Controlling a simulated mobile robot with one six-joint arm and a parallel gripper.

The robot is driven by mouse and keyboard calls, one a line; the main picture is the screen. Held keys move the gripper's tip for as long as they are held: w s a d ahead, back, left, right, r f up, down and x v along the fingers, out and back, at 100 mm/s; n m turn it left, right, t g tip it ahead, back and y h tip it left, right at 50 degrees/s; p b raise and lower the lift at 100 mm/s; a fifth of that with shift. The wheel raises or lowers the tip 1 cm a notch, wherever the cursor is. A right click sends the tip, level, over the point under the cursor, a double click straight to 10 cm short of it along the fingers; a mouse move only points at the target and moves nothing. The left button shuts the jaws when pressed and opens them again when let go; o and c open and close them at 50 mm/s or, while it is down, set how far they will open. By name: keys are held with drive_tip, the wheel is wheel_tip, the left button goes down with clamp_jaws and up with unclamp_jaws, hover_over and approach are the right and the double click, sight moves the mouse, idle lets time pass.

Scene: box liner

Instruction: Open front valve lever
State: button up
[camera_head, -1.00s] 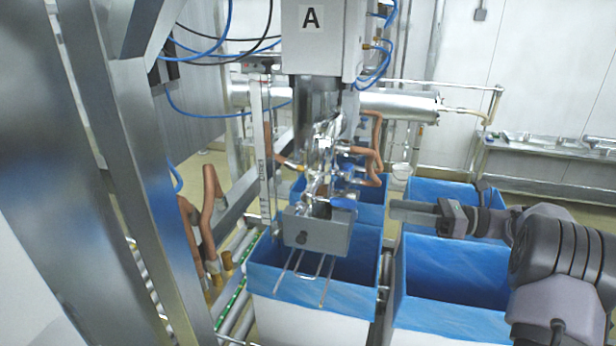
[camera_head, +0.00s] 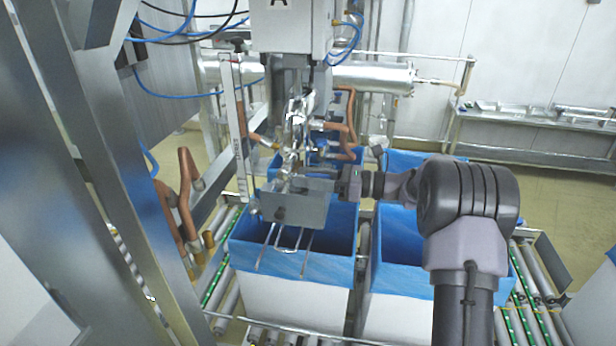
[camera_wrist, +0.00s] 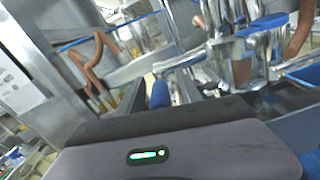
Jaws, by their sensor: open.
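The filling valve assembly (camera_head: 296,125), shiny metal pipes and fittings, hangs above the front blue-lined box. In the head view I cannot make out this lever; my gripper and the fittings crowd that spot. My gripper (camera_head: 316,184) is at the right side of the valve's lower part, just above the grey metal box (camera_head: 300,208) under it. It is open.
A blue-lined box (camera_head: 300,272) stands below the valve, with another blue-lined box (camera_head: 400,275) to its right. Roller conveyors (camera_head: 532,300) run beneath. Copper-coloured hoses (camera_head: 188,190) and a steel post (camera_head: 125,150) stand at the left. A steel table (camera_head: 530,120) stands at the back right.

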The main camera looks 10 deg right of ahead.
clamp_jaws()
idle(1.3)
